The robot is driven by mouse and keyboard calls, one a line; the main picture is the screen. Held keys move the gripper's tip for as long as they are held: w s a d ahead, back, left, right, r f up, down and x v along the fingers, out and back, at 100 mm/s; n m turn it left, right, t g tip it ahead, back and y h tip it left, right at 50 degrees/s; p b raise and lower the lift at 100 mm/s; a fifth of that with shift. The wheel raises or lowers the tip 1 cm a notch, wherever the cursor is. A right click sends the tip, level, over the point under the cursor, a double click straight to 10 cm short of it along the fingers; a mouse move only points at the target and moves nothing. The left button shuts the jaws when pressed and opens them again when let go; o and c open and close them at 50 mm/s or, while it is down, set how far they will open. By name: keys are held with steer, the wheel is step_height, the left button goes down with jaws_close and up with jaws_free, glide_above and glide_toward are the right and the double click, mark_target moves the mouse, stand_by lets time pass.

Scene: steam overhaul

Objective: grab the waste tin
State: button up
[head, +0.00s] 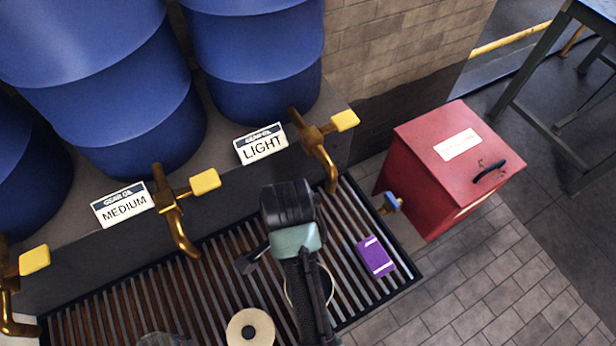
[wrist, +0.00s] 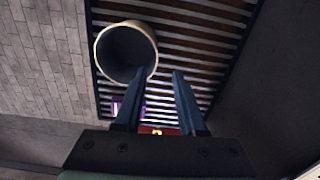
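An open, hollow tin with a cream rim and grey inside (wrist: 122,52) stands on the grating in the wrist view, up and left of my fingertips. I take it for the waste tin; no label on it is legible. In the head view a thin pale rim (head: 332,284), probably the same tin, is mostly hidden behind my arm. My gripper (wrist: 159,74) is open, its two dark fingers apart with nothing between them. The tin's near edge lies close to the left finger; I cannot tell whether they touch.
A purple box (head: 376,257) lies on the slatted grating (head: 120,312). A cream ring-shaped roll (head: 265,327) is at the lower middle. A red bin (head: 450,165) stands right. Brass taps (head: 318,150) and blue drums (head: 255,50) line the back. Paving at lower right is clear.

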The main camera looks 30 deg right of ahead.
steer(key=f, duration=0.7)
steer(key=shift+s, duration=0.4)
steer(key=shift+f, duration=2.9)
jaws_close()
